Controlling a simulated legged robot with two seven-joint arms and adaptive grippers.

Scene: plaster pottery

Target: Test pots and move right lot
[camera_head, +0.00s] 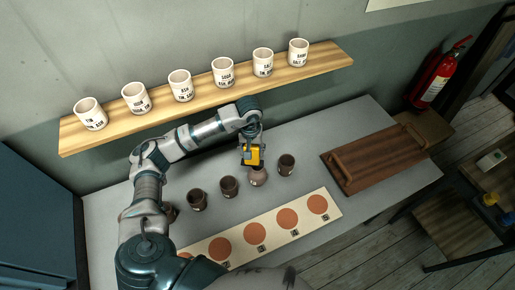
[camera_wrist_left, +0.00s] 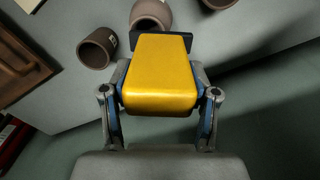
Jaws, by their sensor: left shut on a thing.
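My left gripper (camera_head: 252,147) is shut on a yellow block-like tool (camera_head: 251,156) with a black end; the tool fills the middle of the left wrist view (camera_wrist_left: 160,75). The tool is over or beside a lighter, pinkish pot (camera_head: 259,179); I cannot tell whether they touch. Dark brown pots stand in a row with it: one to the right (camera_head: 286,165), others to the left (camera_head: 228,187) (camera_head: 197,200). Another is partly hidden by my left arm. The left wrist view shows a dark pot (camera_wrist_left: 97,50) and the pinkish pot (camera_wrist_left: 150,14). My right gripper is out of view.
A pale strip (camera_head: 270,232) with numbered terracotta discs lies in front of the pots. A wooden tray (camera_head: 374,160) with handles is at the table's right. A wooden shelf (camera_head: 206,98) holds several labelled white cups above. A fire extinguisher (camera_head: 438,78) is on the right.

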